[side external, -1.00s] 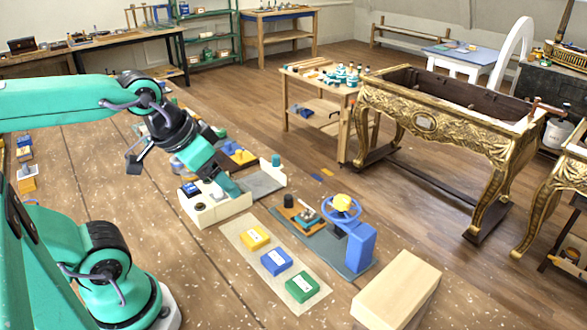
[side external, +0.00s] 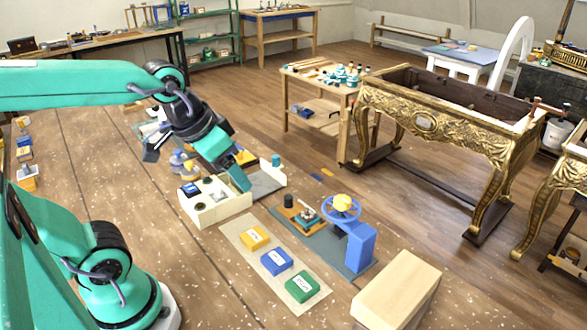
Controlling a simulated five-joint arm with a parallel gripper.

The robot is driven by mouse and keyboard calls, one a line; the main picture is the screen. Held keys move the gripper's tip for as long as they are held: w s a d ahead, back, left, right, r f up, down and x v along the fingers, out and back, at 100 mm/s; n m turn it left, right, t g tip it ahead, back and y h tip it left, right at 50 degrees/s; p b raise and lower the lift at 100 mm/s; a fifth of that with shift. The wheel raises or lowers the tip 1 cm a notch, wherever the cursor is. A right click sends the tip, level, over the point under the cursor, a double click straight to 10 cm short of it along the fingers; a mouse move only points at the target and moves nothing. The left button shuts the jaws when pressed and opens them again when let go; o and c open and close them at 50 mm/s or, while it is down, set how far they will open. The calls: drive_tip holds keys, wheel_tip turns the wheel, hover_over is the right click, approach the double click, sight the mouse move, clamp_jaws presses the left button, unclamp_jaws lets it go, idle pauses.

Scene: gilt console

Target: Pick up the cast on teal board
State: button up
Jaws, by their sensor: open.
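A grey-teal board (side external: 357,268) lies on the worktop, with a blue stand and handwheel (side external: 341,208) at its right side. A small pale-and-teal piece (side external: 307,215), perhaps the cast, sits left of the wheel over a brown plate (side external: 293,227); its shape is too small to make out. My gripper (side external: 241,181) is open, tilted down to the right, above the cream box and left of the board, apart from the small piece. The gap between its jaws is hard to see from here.
The cream box (side external: 217,212) stands under my gripper. A pale mat (side external: 242,234) carries yellow, blue and green blocks. A wooden block (side external: 397,290) stands at front right. A dark cylinder (side external: 288,200) rises left of the small piece.

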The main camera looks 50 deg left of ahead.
drive_tip(key=w+f+g, duration=0.1)
drive_tip(key=w+g, duration=0.1)
drive_tip(key=w, duration=0.5)
drive_tip(key=g, duration=0.3)
approach(306, 215)
drive_tip(key=shift+s+d, duration=0.15)
drive_tip(key=shift+s, duration=0.1)
drive_tip(key=shift+w+f, duration=0.25)
drive_tip(key=shift+f, duration=1.55)
drive_tip(key=shift+f, duration=2.6)
